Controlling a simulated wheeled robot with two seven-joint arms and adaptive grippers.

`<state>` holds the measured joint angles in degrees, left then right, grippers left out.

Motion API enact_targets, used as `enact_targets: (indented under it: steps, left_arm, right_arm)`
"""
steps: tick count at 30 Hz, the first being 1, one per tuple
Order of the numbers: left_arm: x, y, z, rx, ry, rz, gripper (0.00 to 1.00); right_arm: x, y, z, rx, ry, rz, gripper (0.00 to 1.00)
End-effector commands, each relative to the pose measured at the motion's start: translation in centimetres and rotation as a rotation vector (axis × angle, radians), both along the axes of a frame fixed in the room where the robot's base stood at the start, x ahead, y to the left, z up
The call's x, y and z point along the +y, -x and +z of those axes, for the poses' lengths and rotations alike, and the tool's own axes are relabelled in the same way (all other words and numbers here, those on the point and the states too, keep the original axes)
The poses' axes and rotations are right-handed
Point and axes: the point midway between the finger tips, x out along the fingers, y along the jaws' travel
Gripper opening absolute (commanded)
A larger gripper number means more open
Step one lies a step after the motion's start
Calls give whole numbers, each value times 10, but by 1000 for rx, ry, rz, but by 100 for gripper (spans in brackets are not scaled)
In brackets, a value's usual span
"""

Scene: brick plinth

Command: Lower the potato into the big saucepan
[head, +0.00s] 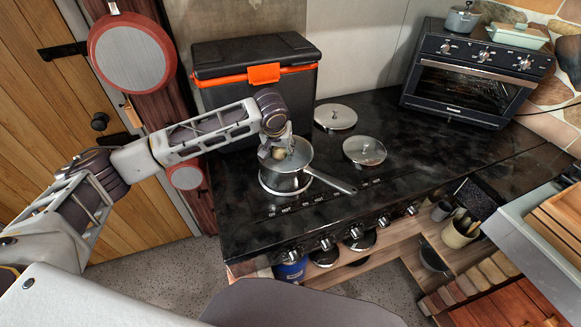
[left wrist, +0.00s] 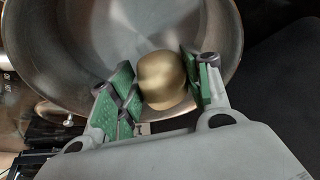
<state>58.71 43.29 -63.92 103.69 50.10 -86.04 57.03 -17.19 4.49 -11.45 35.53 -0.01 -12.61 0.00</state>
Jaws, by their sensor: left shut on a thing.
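The big saucepan (head: 287,182) is a steel pot with a long handle pointing to the lower right, standing on the dark stovetop. In the left wrist view its open inside (left wrist: 120,35) fills the upper left. My left gripper (head: 277,154) is over the pan's left part, pointing down. It is shut on the potato (left wrist: 163,80), a smooth brownish-gold lump between the green finger pads. The potato shows small in the head view (head: 279,153). It appears at or above the rim; its exact height over the pan's floor I cannot tell. My right gripper is not in view.
Two round lids (head: 336,116) and (head: 365,151) lie on the stovetop (head: 420,160) right of the pan. A black cooler box with an orange latch (head: 255,75) stands behind the arm. A toaster oven (head: 470,85) stands at the back right. The stovetop's right part is clear.

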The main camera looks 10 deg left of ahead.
Motion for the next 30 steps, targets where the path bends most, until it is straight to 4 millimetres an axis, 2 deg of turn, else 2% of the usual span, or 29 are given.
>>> enact_targets:
  steps: [30]
  left_arm:
    - [0, 0, -5, -1, 1, 0, 23]
  right_arm:
    - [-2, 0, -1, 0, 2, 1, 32]
